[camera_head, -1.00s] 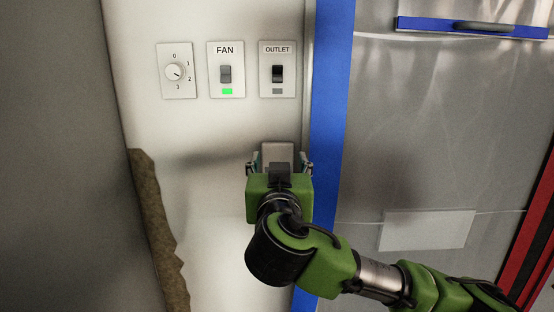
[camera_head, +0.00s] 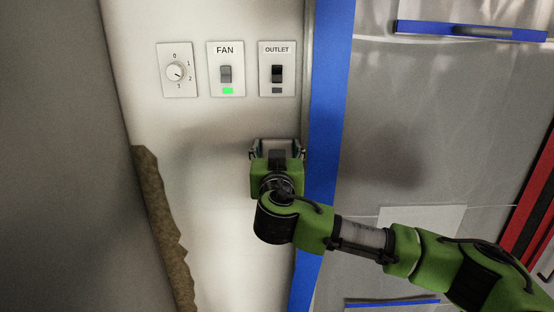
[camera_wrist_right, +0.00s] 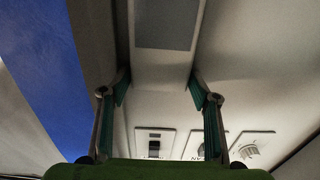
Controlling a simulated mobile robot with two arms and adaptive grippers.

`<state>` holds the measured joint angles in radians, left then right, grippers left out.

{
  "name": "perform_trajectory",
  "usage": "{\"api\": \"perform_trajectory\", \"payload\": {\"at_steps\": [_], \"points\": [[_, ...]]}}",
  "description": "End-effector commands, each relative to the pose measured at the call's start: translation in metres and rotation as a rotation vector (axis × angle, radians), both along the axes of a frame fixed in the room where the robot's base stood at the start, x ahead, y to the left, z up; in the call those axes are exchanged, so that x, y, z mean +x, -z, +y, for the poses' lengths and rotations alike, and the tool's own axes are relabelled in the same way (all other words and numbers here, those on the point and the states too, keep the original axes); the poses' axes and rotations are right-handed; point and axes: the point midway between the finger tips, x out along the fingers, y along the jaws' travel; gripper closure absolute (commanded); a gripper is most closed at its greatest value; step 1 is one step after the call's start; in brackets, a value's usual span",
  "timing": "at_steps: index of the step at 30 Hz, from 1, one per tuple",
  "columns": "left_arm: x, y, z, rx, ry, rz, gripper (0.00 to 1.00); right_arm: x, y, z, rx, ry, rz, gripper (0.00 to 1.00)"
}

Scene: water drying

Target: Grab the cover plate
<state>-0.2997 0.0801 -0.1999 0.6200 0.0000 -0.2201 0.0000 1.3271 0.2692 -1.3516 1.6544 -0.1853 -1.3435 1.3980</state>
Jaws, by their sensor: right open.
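The cover plate (camera_wrist_right: 165,22) appears in the right wrist view as a pale plate with a darker grey rectangle, at the top of the picture. In the head view it is mostly hidden behind my right gripper. My right gripper (camera_head: 276,147) is at the wall panel below the outlet switch, its fingers spread. In the wrist view the open fingers (camera_wrist_right: 158,82) stand to either side of the plate's line, with a gap between them. I cannot tell whether they touch it. My left gripper is not in view.
On the white wall panel (camera_head: 215,130) are a dial (camera_head: 178,71), a fan switch (camera_head: 226,75) with a green light, and an outlet switch (camera_head: 278,72). A blue post (camera_head: 330,110) stands just right of the gripper. Grey cabinet fronts (camera_head: 400,120) lie beyond it.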

Motion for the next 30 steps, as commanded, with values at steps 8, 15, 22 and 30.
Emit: {"api": "perform_trajectory", "payload": {"at_steps": [8,15,22,30], "points": [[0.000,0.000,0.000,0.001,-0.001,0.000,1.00,0.000,0.000,0.000,0.000,0.000,0.000,0.70],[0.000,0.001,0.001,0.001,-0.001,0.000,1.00,-0.001,0.000,0.000,0.000,0.000,0.000,0.70],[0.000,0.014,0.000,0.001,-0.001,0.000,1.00,-0.004,-0.003,0.000,0.003,0.000,-0.001,0.70],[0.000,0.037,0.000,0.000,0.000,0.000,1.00,-0.005,-0.041,0.001,0.006,0.000,-0.004,0.70]]}}
